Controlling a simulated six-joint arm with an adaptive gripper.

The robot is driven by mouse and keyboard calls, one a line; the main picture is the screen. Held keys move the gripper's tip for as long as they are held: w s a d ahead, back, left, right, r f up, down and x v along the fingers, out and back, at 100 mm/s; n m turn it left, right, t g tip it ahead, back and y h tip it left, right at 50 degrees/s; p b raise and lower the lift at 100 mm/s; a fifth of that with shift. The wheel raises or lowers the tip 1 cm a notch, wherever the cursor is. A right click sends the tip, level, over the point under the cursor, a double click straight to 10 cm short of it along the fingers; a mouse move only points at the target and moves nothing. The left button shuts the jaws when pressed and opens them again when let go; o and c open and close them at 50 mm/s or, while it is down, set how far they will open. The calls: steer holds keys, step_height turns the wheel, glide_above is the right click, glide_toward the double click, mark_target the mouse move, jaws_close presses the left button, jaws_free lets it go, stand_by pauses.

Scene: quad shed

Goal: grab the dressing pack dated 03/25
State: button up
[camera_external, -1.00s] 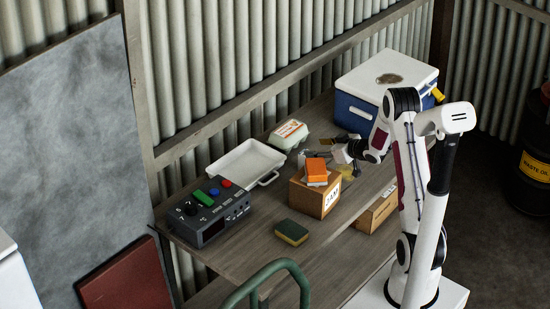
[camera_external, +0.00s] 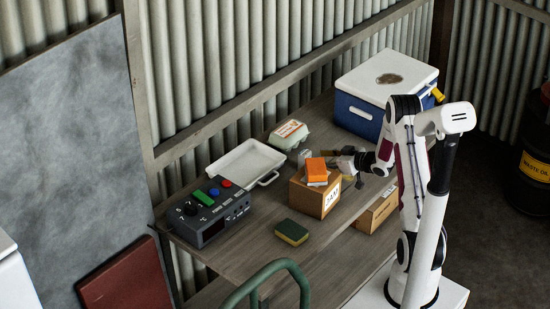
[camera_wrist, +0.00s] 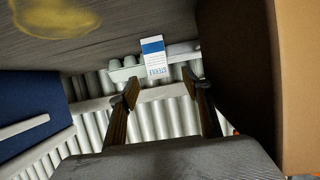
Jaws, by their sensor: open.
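A white pack with a blue band and blue lettering like "STERILE" (camera_wrist: 154,58) shows in the wrist view, just beyond and between my fingertips. I cannot read a date on it. My gripper (camera_wrist: 160,80) is open, with a finger on each side and nothing between them. In the external view my gripper (camera_external: 340,161) is low over the table behind the cardboard box (camera_external: 309,199). Small pale items (camera_external: 304,156) lie by its tips there, partly hidden; I cannot tell which is the pack.
An orange block (camera_external: 316,169) lies on the cardboard box, close to my gripper. The box's side (camera_wrist: 297,80) fills the wrist view's right edge. A blue cooler (camera_external: 357,118) stands behind. An egg carton (camera_external: 289,134) and white tray (camera_external: 238,164) are farther left.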

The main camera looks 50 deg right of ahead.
mark_target(305, 154)
steer(key=shift+x, duration=1.25)
steer(key=shift+d+x, duration=0.2)
steer(key=shift+x, duration=2.35)
steer(key=c, duration=1)
